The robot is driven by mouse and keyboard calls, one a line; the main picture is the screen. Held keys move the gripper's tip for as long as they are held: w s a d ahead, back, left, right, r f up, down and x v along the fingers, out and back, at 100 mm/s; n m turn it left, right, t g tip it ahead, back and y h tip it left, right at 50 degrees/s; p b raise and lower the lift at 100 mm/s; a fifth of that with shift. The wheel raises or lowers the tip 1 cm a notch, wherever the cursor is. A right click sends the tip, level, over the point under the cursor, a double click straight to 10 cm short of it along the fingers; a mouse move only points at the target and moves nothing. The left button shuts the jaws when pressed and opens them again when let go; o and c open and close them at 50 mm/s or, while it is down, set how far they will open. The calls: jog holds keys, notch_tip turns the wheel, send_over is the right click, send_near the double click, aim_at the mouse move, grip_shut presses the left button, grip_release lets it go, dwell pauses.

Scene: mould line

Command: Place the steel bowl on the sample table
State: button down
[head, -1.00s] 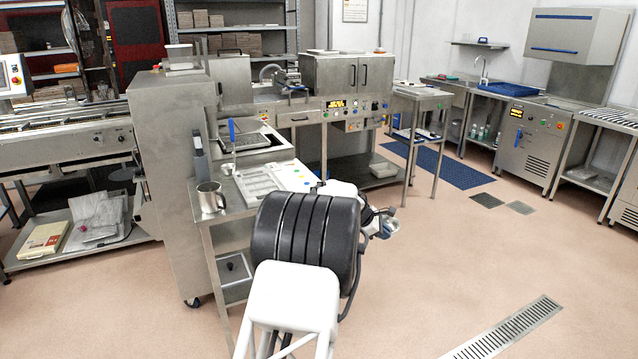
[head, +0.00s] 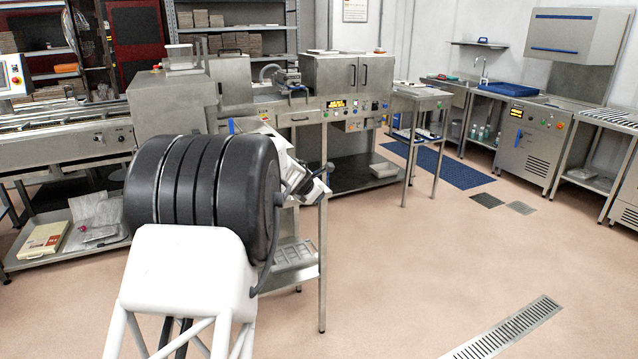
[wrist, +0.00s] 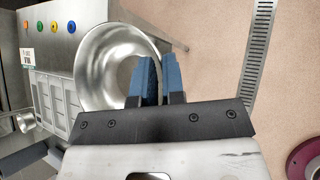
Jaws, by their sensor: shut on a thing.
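The steel bowl (wrist: 100,62) is shiny and round and fills the upper middle of the wrist view. My gripper (wrist: 161,78) is shut on its right-hand rim, one blue finger inside the bowl and one outside. Below the bowl is the near steel table (wrist: 85,12), and the bowl's right side is beyond the table's edge, over the floor. I cannot tell how high above the tabletop it is. In the head view my arm hides most of that table, and the bowl is not clearly visible. No readable label shows which table is the sample table.
A smaller steel table (head: 420,97) stands farther back. The floor to the right is open, with a long drain grate (head: 505,330).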

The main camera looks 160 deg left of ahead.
jog(key=shift+s+d+r+n+g, duration=0.2)
jog(key=shift+s+d+r+n, duration=0.1)
jog(key=shift+d, duration=0.2)
jog(key=shift+s+d+r+n+g, duration=0.2)
jog(key=shift+d+r, duration=0.1)
jog(key=shift+d, duration=0.15)
jog(key=s+a+f, duration=0.1)
jog(key=s+a, duration=0.7)
jog(key=s, duration=0.5)
jog(key=shift+s+f, duration=0.25)
jog(key=shift+s, duration=0.05)
dwell(0.5)
jog(key=shift+a, duration=0.1)
jog(key=shift+f, duration=1.75)
jog(key=shift+f, duration=0.1)
jog(key=c, duration=1.6)
grip_release()
jog(key=shift+c, duration=0.2)
jog(key=o, duration=0.4)
